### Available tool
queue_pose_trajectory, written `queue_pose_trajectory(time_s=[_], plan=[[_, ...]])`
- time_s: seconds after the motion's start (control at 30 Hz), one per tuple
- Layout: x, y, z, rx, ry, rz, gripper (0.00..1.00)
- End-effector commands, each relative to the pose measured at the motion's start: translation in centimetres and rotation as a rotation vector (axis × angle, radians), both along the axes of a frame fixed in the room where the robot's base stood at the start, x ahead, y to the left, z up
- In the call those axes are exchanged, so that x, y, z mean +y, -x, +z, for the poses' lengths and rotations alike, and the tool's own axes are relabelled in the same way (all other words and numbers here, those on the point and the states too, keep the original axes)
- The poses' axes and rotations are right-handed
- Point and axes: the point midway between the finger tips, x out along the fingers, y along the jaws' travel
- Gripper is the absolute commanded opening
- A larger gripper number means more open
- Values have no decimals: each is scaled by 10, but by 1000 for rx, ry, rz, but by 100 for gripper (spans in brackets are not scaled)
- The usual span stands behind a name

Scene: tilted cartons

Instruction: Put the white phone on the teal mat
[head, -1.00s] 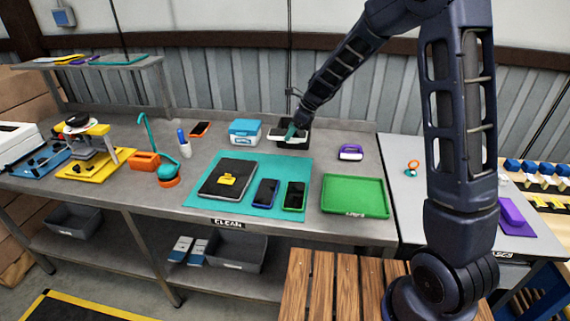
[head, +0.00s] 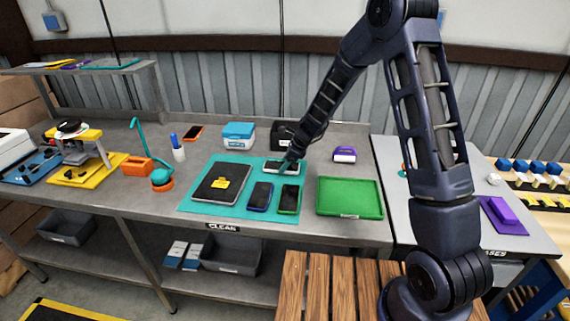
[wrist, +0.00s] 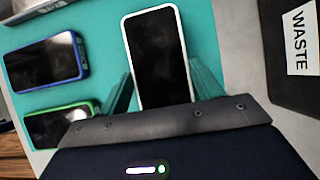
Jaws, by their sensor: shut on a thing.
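The white phone (head: 281,167) has a dark screen and a white rim. It is at the back right part of the teal mat (head: 212,207). In the wrist view the white phone (wrist: 157,58) lies between the two fingers of my gripper (wrist: 160,92), which is shut on its sides. Teal shows around the phone in the wrist view (wrist: 95,35). I cannot tell whether the phone touches the mat or is held just above it. In the head view my gripper (head: 285,165) partly covers it.
On the mat are a blue-edged phone (head: 260,196), a green-edged phone (head: 289,199) and a dark tablet-like device (head: 219,184). A green tray (head: 349,197) is to the right. A black bin (head: 284,134) stands behind. A label reading WASTE (wrist: 300,43) shows in the wrist view.

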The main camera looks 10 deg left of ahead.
Motion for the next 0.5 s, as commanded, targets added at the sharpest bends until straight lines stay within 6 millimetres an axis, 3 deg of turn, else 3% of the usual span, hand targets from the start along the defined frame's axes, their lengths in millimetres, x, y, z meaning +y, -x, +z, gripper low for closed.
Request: queue_pose_trajectory(time_s=[0.37, 0.4, 0.5], plan=[[0, 0, -3, -1, 0, 1, 37], [0, 0, -4, 0, 1, 1, 69], [0, 0, -3, -1, 0, 0, 87]])
